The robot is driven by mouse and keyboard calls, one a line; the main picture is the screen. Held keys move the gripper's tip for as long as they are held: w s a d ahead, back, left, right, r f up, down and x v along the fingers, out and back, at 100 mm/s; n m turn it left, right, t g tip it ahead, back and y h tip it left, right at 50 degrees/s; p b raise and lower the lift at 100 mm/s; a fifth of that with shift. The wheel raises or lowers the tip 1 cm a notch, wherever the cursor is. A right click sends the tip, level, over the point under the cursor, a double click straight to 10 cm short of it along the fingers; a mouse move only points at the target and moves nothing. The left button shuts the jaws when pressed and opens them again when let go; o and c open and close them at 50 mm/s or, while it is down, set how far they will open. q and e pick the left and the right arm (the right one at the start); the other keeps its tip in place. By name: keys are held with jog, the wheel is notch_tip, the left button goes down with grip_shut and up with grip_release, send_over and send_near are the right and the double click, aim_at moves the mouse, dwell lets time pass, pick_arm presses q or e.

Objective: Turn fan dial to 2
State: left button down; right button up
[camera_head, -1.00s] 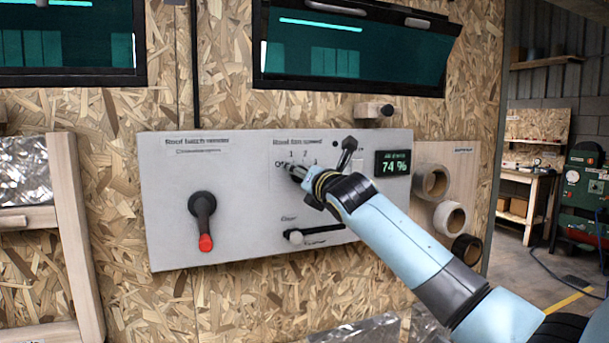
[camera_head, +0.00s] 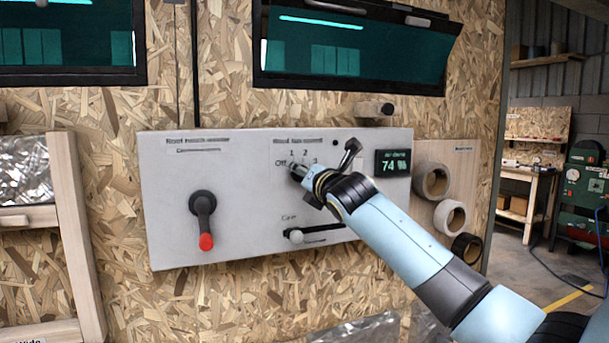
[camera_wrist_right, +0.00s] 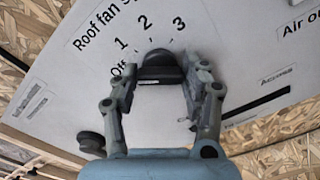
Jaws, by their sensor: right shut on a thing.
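The fan dial (camera_wrist_right: 160,68) is a dark round knob on the white panel (camera_head: 250,225). Its marks Off, 1, 2 and 3 show around it in the right wrist view. My right gripper (camera_wrist_right: 158,88) is shut on the dial, one finger on each side. In the head view my right gripper (camera_head: 298,176) reaches the panel from the right and hides most of the dial. Where the dial's pointer stands cannot be told. My left gripper is not in view.
A red-tipped lever (camera_head: 203,220) hangs down on the panel's left. A slider knob (camera_head: 295,236) sits below the dial. A display (camera_head: 393,163) reads 74 %. Tape rolls (camera_head: 450,217) hang at the right. An open window (camera_head: 350,50) is above.

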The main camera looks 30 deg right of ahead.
jog(key=shift+f+m, duration=0.15)
jog(key=shift+m, duration=7.15)
jog(key=o, duration=1.2)
jog(key=shift+d, duration=0.1)
jog(key=shift+c, duration=0.2)
jog(key=v, duration=1.2)
